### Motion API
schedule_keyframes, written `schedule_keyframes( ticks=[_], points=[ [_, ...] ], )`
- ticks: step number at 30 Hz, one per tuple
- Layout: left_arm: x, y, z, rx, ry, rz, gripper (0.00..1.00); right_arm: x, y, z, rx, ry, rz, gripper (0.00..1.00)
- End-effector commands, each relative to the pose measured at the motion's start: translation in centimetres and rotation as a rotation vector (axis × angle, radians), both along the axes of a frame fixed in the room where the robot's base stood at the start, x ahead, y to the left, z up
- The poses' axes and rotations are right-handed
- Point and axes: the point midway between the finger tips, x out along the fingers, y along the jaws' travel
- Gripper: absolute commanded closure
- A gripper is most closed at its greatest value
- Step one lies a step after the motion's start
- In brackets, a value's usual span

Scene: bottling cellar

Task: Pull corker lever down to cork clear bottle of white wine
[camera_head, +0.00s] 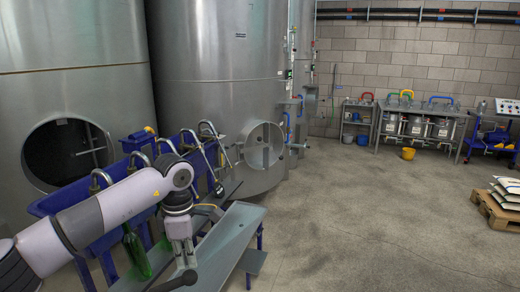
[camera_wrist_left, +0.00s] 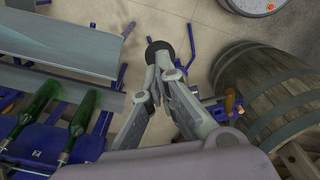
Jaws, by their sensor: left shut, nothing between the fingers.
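My left gripper (camera_head: 187,264) points down beside the grey bench at the lower left. It is shut with nothing between its fingers. In the left wrist view the closed fingertips (camera_wrist_left: 160,66) are right at a black round knob (camera_wrist_left: 158,46), which may be the end of the corker lever; I cannot tell whether they touch. In the head view a dark grey handle-like part (camera_head: 174,283) shows just below the gripper. The corker's body and the clear bottle of white wine cannot be made out. My right gripper is not in view.
A blue filler trough (camera_head: 60,198) with curved spouts stands beside the grey bench (camera_head: 232,240). A green bottle (camera_head: 136,252) hangs there; two green bottles show in the wrist view (camera_wrist_left: 82,118). A wooden barrel (camera_wrist_left: 268,85) stands close to the gripper.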

Motion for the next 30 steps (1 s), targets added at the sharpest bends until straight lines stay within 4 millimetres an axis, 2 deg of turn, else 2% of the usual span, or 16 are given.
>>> schedule_keyframes(
  ticks=[14,30],
  points=[
    [0.0,0.0,-0.1,0.000,0.000,0.000,1.00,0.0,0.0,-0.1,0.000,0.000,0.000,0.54],
    [0.2,-0.9,-2.8,-0.001,0.000,-0.001,1.00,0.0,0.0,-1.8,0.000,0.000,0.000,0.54]
  ],
)
